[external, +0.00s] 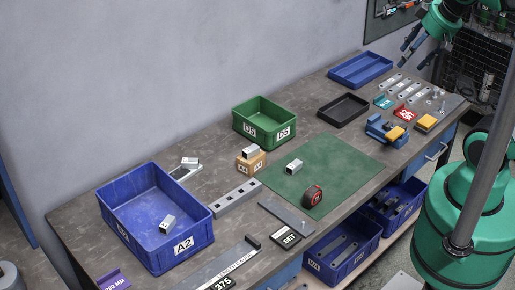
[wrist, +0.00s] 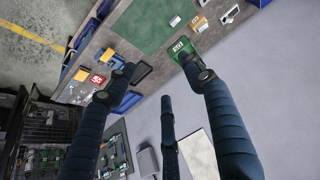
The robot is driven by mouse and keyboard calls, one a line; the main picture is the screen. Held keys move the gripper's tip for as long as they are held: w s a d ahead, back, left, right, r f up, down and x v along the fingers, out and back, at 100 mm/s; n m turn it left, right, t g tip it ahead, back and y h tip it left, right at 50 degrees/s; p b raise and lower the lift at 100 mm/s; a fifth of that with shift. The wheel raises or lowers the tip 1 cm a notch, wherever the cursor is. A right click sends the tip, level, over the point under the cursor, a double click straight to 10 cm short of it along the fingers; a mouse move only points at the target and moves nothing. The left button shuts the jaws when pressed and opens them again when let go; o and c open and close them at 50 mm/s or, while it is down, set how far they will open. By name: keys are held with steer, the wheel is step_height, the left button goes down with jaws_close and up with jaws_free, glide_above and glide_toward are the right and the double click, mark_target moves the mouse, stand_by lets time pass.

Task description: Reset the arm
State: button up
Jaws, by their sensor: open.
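My gripper (external: 411,48) is raised at the top right of the external view, above the far end of the bench (external: 95,225). Its dark fingers are spread apart with nothing between them. In the wrist view my gripper (wrist: 157,72) shows long dark fingers, wide apart, with the bench far beyond them. Several galvanized brackets lie away from the gripper: one in the blue A2 bin (external: 168,224), one on the green mat (external: 294,167), one on a small cardboard box (external: 250,153), and one at a metal plate (external: 189,162).
A green D5 bin (external: 244,117), a blue tray (external: 360,58) and a black tray (external: 343,98) stand along the bench. A wire-mesh rack (external: 470,65) is beside my gripper.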

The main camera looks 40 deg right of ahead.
step_height(320, 180, down, 12)
steer(key=b, duration=1.2)
steer(key=shift+f, duration=0.2)
